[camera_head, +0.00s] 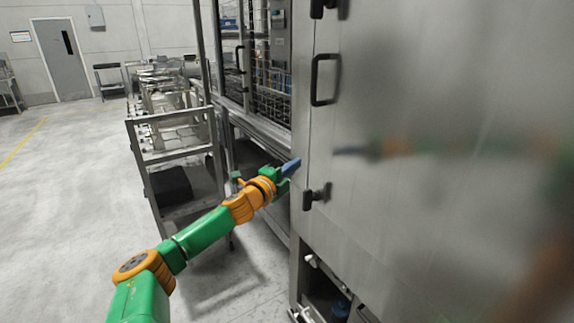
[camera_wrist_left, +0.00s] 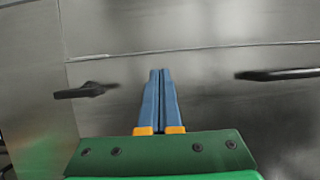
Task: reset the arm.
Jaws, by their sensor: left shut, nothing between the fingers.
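My left arm reaches in from the lower left in the head view, with its left gripper (camera_head: 291,166) in front of the edge of the washer's steel door (camera_head: 420,120). Its blue fingers are shut together with nothing between them. In the left wrist view the left gripper (camera_wrist_left: 160,75) points at a steel panel, with a black latch (camera_wrist_left: 86,91) to its left and a black handle (camera_wrist_left: 280,74) to its right. I cannot tell whether the fingertips touch the steel. My right gripper is not in view.
The door carries a black handle (camera_head: 324,80) and a lower latch (camera_head: 316,196). A steel cart (camera_head: 178,158) stands left of the washer, close to my arm. Open grey floor (camera_head: 70,200) lies at the left. A grey door (camera_head: 62,58) is in the far wall.

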